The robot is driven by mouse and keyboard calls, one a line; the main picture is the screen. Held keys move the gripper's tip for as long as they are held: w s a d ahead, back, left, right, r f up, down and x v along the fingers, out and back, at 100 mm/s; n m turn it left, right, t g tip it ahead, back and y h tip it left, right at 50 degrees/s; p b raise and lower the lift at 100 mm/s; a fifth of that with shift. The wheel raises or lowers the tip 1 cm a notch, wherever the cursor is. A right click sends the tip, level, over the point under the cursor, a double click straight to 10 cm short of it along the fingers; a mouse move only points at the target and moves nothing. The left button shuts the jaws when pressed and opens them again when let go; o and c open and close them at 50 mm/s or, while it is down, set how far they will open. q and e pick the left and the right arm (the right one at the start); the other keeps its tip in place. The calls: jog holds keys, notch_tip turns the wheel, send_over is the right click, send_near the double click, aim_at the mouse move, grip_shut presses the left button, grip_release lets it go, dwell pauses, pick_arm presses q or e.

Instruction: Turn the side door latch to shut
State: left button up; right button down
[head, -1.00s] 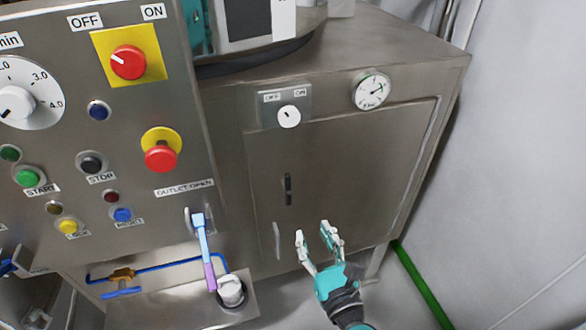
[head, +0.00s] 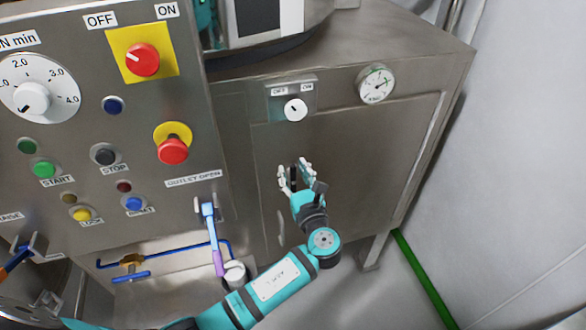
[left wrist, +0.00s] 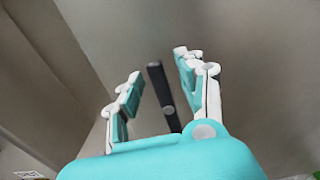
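The side door (head: 375,150) is a flat steel panel on the cabinet's side. Its latch (left wrist: 165,92) is a slim dark bar with a round pivot, seen in the left wrist view between the two fingers and slightly tilted there. My left gripper (head: 295,172) is open in front of the latch, and its fingers hide most of the latch in the head view. In the left wrist view the gripper's fingertips (left wrist: 158,64) stand either side of the bar, with gaps showing; contact is not visible. My right gripper is not in view.
An OFF/ON key switch (head: 294,109) and a round gauge (head: 376,84) sit above the door. A control panel (head: 75,190) with buttons and a blue-purple lever (head: 212,238) stands left. A pale wall (head: 520,170) bounds the right.

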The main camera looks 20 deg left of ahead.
pick_arm(q)
jog(key=shift+w+a, duration=0.15)
jog(key=shift+w, duration=0.1)
grip_shut()
dwell(0.3)
